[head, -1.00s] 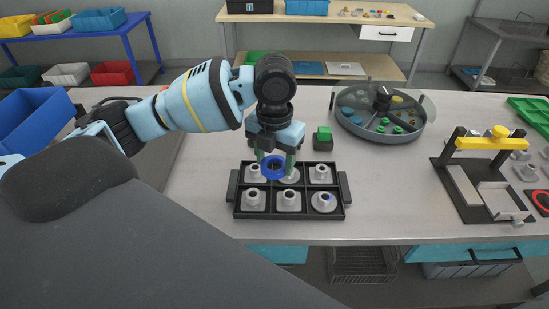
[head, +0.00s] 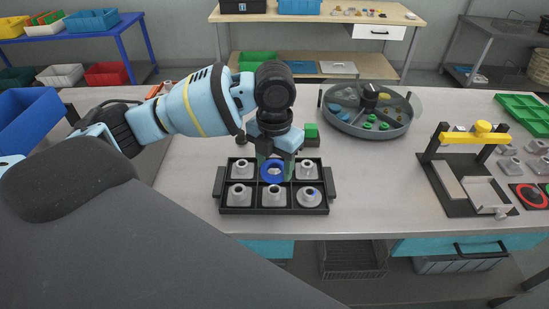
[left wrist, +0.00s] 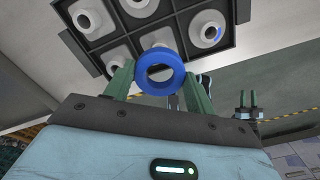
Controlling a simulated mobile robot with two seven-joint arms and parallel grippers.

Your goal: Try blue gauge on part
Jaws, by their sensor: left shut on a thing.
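My left gripper (head: 273,162) is shut on the blue ring gauge (head: 272,172) and holds it over the back middle compartment of the black tray (head: 333,188). The gauge also shows in the left wrist view (left wrist: 160,86) between the green fingertips. Grey flanged parts with round bosses stand in the tray, such as the back right one (head: 307,169) and the front right one (head: 307,196), which has a blue mark. The part under the gauge (left wrist: 157,38) is partly hidden; I cannot tell whether they touch. My right gripper (left wrist: 247,99) shows small in the left wrist view, fingers apart.
A round divided bin (head: 350,125) is at the back right. A fixture with a yellow bar (head: 472,140) and several grey parts are at the right.

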